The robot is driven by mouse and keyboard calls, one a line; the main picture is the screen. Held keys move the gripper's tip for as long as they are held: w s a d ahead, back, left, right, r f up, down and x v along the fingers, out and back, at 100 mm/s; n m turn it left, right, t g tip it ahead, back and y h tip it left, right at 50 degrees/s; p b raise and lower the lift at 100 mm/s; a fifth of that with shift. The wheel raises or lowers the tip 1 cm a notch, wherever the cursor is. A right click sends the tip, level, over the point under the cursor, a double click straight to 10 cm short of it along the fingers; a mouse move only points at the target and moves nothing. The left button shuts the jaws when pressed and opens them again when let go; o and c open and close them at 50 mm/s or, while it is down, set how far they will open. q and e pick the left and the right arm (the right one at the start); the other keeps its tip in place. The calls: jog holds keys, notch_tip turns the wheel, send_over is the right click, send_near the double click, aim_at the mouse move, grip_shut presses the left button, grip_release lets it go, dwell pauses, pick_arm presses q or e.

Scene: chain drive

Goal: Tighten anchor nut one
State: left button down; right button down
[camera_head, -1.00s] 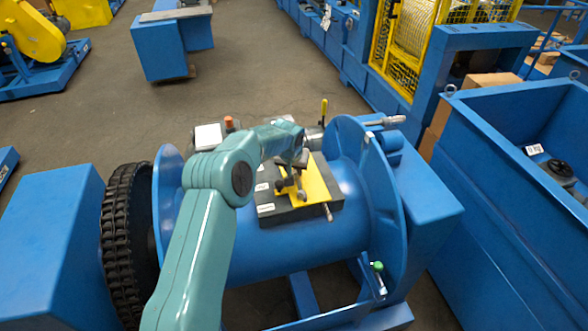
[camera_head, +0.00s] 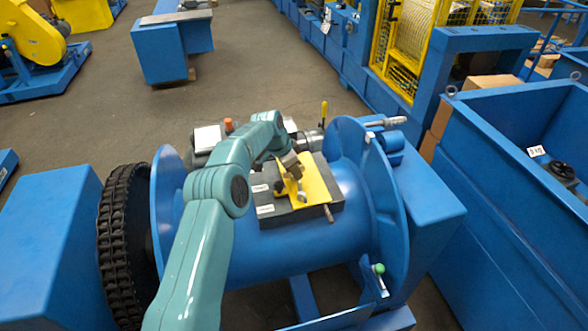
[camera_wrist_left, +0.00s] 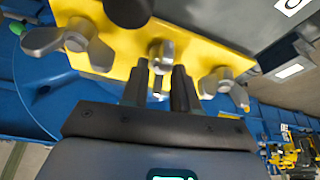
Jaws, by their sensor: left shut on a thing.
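A yellow plate (camera_head: 318,178) sits on a dark grey block (camera_head: 270,216) on top of the blue drum. Grey wing nuts stand on the plate: one at the left (camera_wrist_left: 72,40) and one at the right (camera_wrist_left: 222,86) in the left wrist view, with a middle one (camera_wrist_left: 161,55) between them. My left gripper (camera_head: 292,172) is over the plate and hides part of it. In the left wrist view the fingers of my left gripper (camera_wrist_left: 158,85) are shut on the middle wing nut, one on each side. Which nut is number one cannot be told. My right gripper is not in view.
The blue drum (camera_head: 290,248) has tall round flanges, with a black chain (camera_head: 117,240) at the left. A yellow-handled lever (camera_head: 323,113) and a box with an orange button (camera_head: 229,125) stand behind the block. A blue bin (camera_head: 480,185) is at the right.

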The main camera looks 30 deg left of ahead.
pick_arm(q)
jog(key=shift+w+r+m+h+p, duration=0.1)
jog(key=shift+r+m+h+p, duration=0.2)
jog(key=shift+m+p, duration=0.45)
jog(key=shift+f+m, duration=0.15)
jog(key=shift+m, duration=0.3)
jog(key=c, duration=1.2)
grip_release()
jog(key=shift+f, duration=0.1)
